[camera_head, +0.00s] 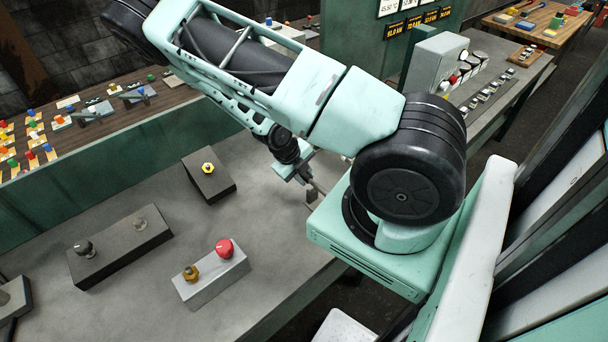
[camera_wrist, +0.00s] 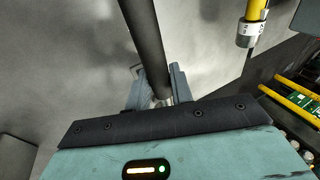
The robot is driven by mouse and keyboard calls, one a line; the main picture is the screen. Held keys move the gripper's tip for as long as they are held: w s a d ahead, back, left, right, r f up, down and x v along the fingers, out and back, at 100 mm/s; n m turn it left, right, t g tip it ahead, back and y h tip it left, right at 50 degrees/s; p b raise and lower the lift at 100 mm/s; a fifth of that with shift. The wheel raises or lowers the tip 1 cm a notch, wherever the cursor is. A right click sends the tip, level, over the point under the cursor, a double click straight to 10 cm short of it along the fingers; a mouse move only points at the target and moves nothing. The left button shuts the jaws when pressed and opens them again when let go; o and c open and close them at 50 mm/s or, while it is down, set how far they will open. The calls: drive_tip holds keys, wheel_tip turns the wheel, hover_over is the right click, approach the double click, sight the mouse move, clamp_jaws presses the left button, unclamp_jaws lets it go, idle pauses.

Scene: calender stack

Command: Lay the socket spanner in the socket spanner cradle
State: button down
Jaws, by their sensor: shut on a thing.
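My gripper (camera_head: 298,174) is low over the grey bench top, partly hidden behind my arm. In the wrist view my gripper (camera_wrist: 157,92) is shut on a dark round bar (camera_wrist: 146,35), which I take to be the socket spanner. The bar runs from between the fingers to the top edge, where it is cut off. Its socket end cannot be made out. A small grey piece (camera_head: 312,192) shows just below the gripper in the head view; I cannot tell whether it is part of the spanner or the cradle. No cradle can be clearly identified.

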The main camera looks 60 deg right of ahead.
drive_tip(key=shift+f+b, duration=1.4)
drive_tip(key=shift+f, duration=0.15)
drive_tip(key=c, duration=0.5)
unclamp_jaws()
drive_tip(key=shift+r, duration=0.15)
idle(0.4)
drive_tip(key=p+v, duration=0.8)
drive_tip(key=p, duration=0.4)
drive_tip(key=shift+p, duration=0.35)
idle(1.1)
idle(0.6)
